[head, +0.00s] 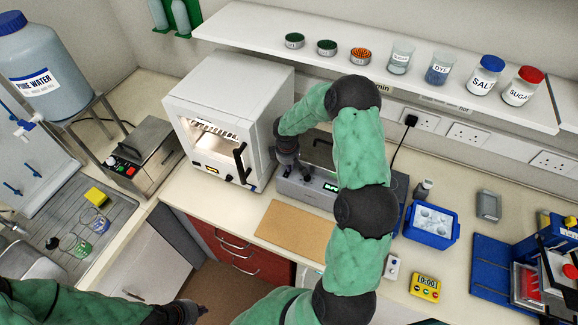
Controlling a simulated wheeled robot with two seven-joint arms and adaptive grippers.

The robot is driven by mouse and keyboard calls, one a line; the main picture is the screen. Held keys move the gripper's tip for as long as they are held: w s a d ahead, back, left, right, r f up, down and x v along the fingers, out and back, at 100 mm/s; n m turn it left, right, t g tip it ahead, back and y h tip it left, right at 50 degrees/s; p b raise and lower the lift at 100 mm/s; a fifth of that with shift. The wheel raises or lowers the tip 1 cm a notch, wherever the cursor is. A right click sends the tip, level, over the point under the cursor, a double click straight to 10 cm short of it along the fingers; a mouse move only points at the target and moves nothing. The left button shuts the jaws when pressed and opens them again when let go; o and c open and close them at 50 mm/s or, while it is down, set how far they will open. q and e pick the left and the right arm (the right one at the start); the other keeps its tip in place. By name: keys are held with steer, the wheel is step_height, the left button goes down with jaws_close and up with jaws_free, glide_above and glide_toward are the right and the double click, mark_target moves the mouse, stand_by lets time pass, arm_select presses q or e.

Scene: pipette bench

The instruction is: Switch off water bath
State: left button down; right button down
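My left gripper (192,312) is at the bottom edge, low in front of the bench, mostly cut off and far from the unit.
A white oven (208,150) stands close left of my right gripper. A steel box (128,172) with red and green controls is further left. A brown board (294,232) lies in front; a blue tray (431,236) and yellow timer (425,288) are right. A jar shelf (300,60) overhangs behind.

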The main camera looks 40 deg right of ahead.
steer(key=shift+s+f, duration=0.1)
steer(key=shift+a, duration=0.15)
steer(key=shift+a, duration=0.1)
steer(key=shift+s+a+r, duration=0.25)
steer(key=shift+s+a, duration=0.05)
steer(key=shift+a, duration=0.15)
